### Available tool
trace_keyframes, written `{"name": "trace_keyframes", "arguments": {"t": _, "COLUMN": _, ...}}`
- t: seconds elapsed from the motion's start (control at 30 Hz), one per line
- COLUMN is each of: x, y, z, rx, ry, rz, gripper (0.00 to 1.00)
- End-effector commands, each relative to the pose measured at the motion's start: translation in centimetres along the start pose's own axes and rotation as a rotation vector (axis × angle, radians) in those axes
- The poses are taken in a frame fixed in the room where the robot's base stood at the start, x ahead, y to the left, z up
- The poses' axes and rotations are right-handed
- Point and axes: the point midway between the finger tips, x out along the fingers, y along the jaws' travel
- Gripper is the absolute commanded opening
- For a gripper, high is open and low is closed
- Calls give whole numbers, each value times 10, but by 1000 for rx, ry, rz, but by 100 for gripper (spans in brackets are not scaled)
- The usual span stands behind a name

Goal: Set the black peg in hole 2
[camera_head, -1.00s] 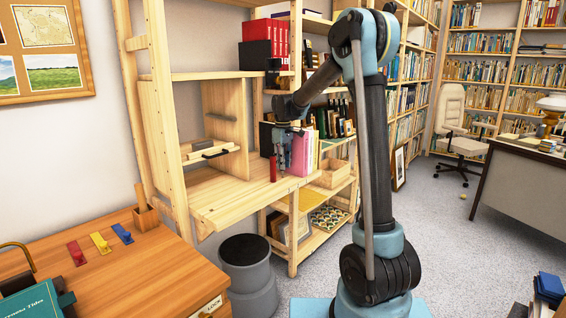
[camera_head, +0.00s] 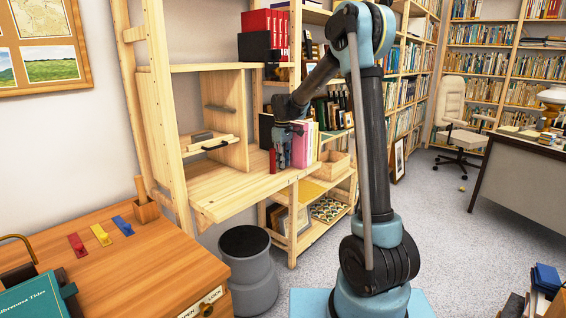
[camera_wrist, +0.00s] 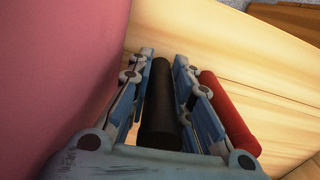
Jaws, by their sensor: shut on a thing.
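My gripper (camera_head: 284,158) is over the wooden shelf board, in front of the books. In the wrist view my gripper (camera_wrist: 164,58) is shut on the black peg (camera_wrist: 160,115), which lies between its two blue fingers. A red peg (camera_wrist: 228,118) is just right of the fingers; it also shows left of the gripper in the head view (camera_head: 272,161). The black peg cannot be made out in the head view.
A pink book (camera_head: 299,146) stands close to the gripper and fills the left of the wrist view (camera_wrist: 60,70). A black-handled wooden piece (camera_head: 207,145) lies behind.

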Motion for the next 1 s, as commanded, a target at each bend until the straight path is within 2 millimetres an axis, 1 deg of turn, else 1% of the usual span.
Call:
{"name": "trace_keyframes", "arguments": {"t": 0.2, "x": 0, "y": 0, "z": 0, "rx": 0, "ry": 0, "rz": 0, "gripper": 0}}
{"name": "trace_keyframes", "arguments": {"t": 0.23, "x": 0, "y": 0, "z": 0, "rx": 0, "ry": 0, "rz": 0, "gripper": 22}}
{"name": "trace_keyframes", "arguments": {"t": 0.27, "x": 0, "y": 0, "z": 0, "rx": 0, "ry": 0, "rz": 0, "gripper": 29}}
{"name": "trace_keyframes", "arguments": {"t": 0.3, "x": 0, "y": 0, "z": 0, "rx": 0, "ry": 0, "rz": 0, "gripper": 38}}
{"name": "trace_keyframes", "arguments": {"t": 0.33, "x": 0, "y": 0, "z": 0, "rx": 0, "ry": 0, "rz": 0, "gripper": 43}}
{"name": "trace_keyframes", "arguments": {"t": 0.6, "x": 0, "y": 0, "z": 0, "rx": 0, "ry": 0, "rz": 0, "gripper": 43}}
{"name": "trace_keyframes", "arguments": {"t": 0.7, "x": -3, "y": 0, "z": 0, "rx": 0, "ry": 0, "rz": 0, "gripper": 43}}
{"name": "trace_keyframes", "arguments": {"t": 0.83, "x": -16, "y": 0, "z": 0, "rx": 0, "ry": 0, "rz": 0, "gripper": 43}}
{"name": "trace_keyframes", "arguments": {"t": 1.0, "x": -43, "y": 0, "z": 0, "rx": 0, "ry": 0, "rz": 0, "gripper": 43}}
